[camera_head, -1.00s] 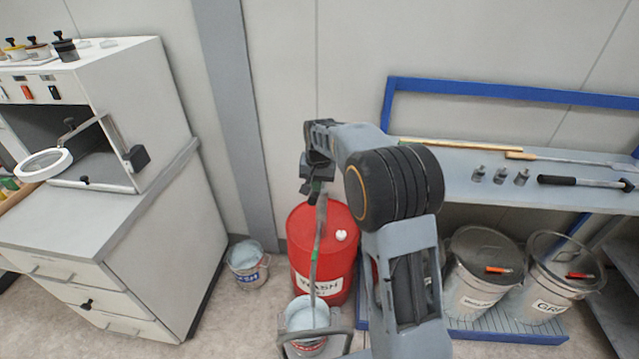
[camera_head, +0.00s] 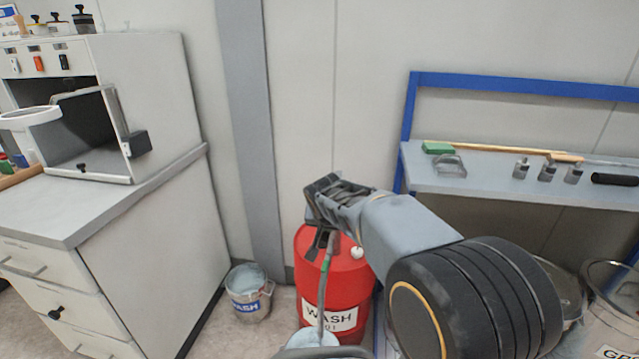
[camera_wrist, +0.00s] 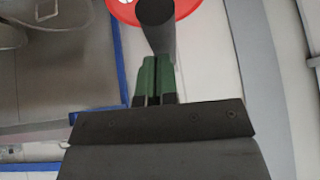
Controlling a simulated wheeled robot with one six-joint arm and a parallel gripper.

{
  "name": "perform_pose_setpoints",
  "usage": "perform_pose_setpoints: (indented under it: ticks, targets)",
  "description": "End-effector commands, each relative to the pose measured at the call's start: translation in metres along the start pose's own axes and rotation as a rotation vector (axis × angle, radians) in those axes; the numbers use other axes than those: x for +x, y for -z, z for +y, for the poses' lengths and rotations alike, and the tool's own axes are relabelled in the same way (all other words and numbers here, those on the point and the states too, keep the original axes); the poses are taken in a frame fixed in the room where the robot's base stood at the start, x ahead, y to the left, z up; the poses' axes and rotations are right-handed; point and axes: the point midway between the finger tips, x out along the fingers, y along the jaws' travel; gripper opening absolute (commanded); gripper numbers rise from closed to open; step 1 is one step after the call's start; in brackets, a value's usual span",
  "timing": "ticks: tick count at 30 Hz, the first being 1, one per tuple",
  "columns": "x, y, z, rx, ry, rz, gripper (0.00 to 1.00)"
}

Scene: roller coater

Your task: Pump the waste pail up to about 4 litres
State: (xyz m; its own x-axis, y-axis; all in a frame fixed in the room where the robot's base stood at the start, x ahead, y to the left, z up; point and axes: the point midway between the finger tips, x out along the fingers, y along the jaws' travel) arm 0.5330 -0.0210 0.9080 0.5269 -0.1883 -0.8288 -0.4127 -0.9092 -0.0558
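The red WASH drum (camera_head: 345,282) stands on the floor by the wall, with a white cap on top. My gripper (camera_head: 318,236) is just above it at the drum's pump. In the wrist view, my gripper's green-padded fingers (camera_wrist: 155,78) are close together at a dark, round-ended pump handle (camera_wrist: 158,22), with the red drum top (camera_wrist: 186,8) beyond. They appear shut on the handle; the contact is partly hidden. A thin grey hose (camera_head: 323,300) with a green band hangs down to the waste pail (camera_head: 325,351). Only the pail's upper part shows, so its level cannot be read.
A small labelled pail (camera_head: 248,293) stands left of the drum. A white cabinet (camera_head: 130,235) is at the left. A blue-framed shelf (camera_head: 430,175) with tools is at the right.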

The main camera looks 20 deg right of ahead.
Motion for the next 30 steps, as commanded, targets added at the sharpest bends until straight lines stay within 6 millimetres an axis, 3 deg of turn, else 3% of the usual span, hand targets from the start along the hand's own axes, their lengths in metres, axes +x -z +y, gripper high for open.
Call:
perform_pose_setpoints:
  ticks: [1,12,30]
  targets:
    - [0.009,-0.005,0.003,0.004,-0.004,-0.001,0.00]
    - [0.023,-0.015,0.007,0.006,-0.009,-0.009,0.00]
    - [0.023,-0.017,0.007,0.006,-0.012,-0.018,0.00]
